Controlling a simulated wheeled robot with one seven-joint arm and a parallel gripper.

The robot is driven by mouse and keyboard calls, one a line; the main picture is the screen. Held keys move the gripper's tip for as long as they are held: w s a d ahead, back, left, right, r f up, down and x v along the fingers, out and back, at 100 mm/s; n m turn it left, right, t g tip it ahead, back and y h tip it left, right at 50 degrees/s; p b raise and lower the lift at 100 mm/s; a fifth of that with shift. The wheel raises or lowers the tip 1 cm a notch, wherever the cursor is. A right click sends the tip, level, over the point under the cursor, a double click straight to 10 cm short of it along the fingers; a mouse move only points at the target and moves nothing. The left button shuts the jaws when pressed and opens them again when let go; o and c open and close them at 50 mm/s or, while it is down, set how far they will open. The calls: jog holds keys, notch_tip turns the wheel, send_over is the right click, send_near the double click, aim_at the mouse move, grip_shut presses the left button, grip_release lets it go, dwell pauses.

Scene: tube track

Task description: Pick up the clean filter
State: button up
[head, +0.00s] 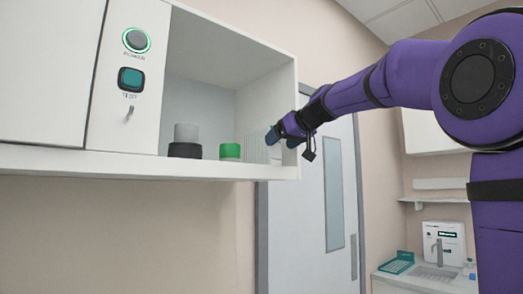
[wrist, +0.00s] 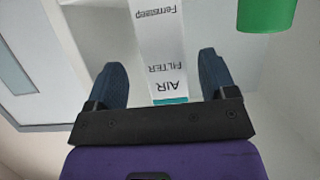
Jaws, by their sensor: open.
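A white block (wrist: 163,50) marked "AIR FILTER" shows in the wrist view, its lettering upside down, with a teal band at its near end. A pale ribbed block (head: 253,150) stands in the open cabinet bay in the head view, right of the green cylinder; it appears to be the same filter. My gripper (head: 279,138) is at the right side of the bay, close to the filter. In the wrist view my gripper (wrist: 161,66) is open, with one dark finger on each side of the filter and visible gaps between. Whether the filter is clean cannot be told.
A green cylinder (head: 230,151) stands left of the filter; it also shows in the wrist view (wrist: 266,14). A grey cylinder (head: 186,132) sits on a black base (head: 185,150) further left. The bay's right wall (head: 284,110) is near my gripper.

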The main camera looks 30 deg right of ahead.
aim_at(261, 149)
jog(key=x, duration=0.5)
jog(key=shift+a+r, duration=0.2)
jog(key=shift+r, duration=0.05)
jog(key=c, duration=1.1)
jog(key=shift+r, duration=0.1)
